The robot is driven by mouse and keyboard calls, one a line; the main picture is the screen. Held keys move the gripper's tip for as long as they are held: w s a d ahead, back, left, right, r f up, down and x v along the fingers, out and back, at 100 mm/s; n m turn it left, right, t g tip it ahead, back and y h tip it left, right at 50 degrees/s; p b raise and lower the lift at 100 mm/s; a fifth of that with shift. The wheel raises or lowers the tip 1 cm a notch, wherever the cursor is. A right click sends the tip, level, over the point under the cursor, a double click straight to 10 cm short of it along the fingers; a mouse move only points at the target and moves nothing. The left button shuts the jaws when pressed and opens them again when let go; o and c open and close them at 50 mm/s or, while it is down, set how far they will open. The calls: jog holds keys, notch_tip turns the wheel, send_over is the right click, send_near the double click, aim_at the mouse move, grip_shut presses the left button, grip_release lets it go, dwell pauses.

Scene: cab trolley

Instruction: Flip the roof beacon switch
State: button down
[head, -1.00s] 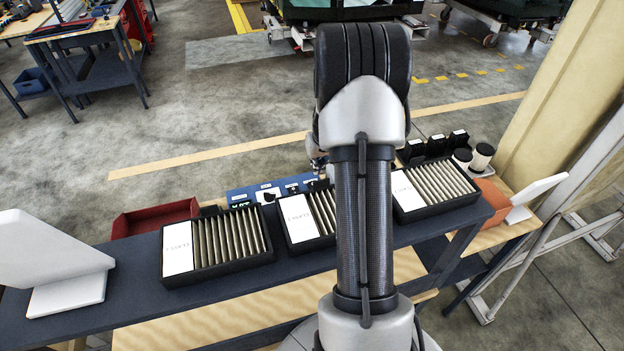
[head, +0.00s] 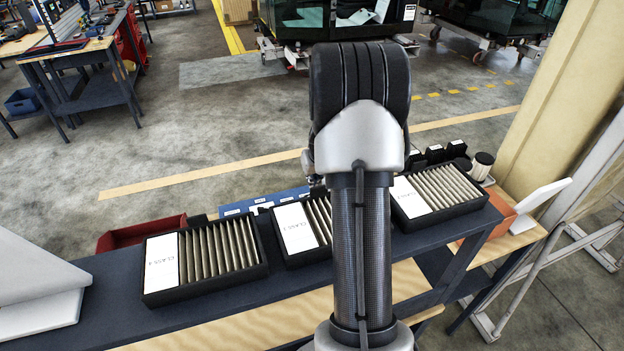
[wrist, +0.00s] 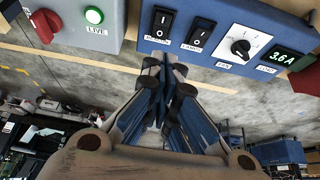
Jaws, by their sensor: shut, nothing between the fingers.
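A blue control panel (wrist: 216,48) crosses the top of the wrist view, carrying two black rocker switches, a left one (wrist: 162,22) and a right one (wrist: 197,38).
Beside the rockers are a rotary knob (wrist: 240,47) and a green display (wrist: 286,58) reading 3.6 A. A grey box with a green lamp (wrist: 94,15) and a red knob (wrist: 46,24) is at left. Filter trays (head: 205,258) and a red bin (head: 140,232) line the bench.

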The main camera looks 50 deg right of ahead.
jog(key=b+x, duration=0.1)
jog(key=x, duration=1)
jog(key=shift+s, duration=0.1)
jog(key=shift+r+p, duration=0.1)
jog(key=shift+p, duration=1.05)
jog(key=shift+w+g+p, duration=0.2)
jog(key=shift+g+p, duration=0.1)
jog(key=shift+p, duration=0.4)
jog(key=p, duration=0.4)
jog(key=shift+w+f+g+y, duration=0.15)
jog(key=shift+f+g+y, duration=0.15)
jog(key=shift+y, duration=0.1)
jog(key=shift+w+d+f+p, duration=0.1)
jog(key=shift+p, duration=0.2)
jog(key=shift+f+b, duration=0.3)
jog(key=shift+b, duration=0.05)
